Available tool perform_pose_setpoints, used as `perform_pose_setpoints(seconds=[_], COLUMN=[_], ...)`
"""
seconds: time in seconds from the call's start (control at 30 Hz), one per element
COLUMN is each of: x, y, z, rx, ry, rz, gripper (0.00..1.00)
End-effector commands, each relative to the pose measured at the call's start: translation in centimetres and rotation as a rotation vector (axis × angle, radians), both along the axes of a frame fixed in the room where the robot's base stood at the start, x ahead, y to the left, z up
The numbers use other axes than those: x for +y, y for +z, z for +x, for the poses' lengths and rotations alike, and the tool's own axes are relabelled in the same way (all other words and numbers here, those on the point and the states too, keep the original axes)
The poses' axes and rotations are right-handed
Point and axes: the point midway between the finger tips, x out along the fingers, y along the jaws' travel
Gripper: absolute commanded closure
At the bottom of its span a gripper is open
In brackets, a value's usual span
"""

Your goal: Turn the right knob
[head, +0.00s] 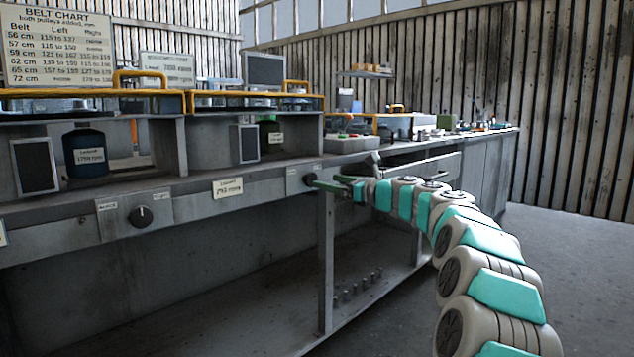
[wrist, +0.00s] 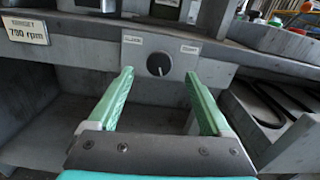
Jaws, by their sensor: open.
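The right knob (wrist: 159,64) is a dark round knob with a pale pointer line, set on the bench's front panel. In the wrist view it sits ahead of and between my gripper's (wrist: 158,80) two green fingers, which are open and empty. In the head view the right knob (head: 310,180) shows just left of my gripper (head: 325,184), partly covered by the fingertips. From the pictures the fingers look close to the knob, but I cannot tell whether they touch it. The left knob (head: 141,216) is a similar dark knob further left on the same panel.
In the head view, bottles and dark panels stand on the bench (head: 75,213). The floor (head: 560,250) at right is clear.

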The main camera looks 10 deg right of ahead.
Motion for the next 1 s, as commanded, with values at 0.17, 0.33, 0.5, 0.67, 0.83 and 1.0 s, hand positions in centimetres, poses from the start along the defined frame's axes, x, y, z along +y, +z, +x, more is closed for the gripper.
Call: perform_pose_setpoints(seconds=[0.17,0.33,0.5,0.67,0.83,1.0], x=[1.5,2.4,3.0,3.2,3.1,3.2], y=[-0.4,-0.2,-0.3,-0.2,-0.2,-0.2], z=[2.2,3.6,4.2,4.3,4.3,4.3], rx=[0.003,0.002,0.004,0.004,0.003,0.003], ry=[0.001,-0.001,0.001,0.001,0.001,0.001], rz=[-0.002,-0.002,-0.001,0.0,-0.001,-0.001], gripper=[0.17,0.17,0.17,0.17,0.19,0.38])
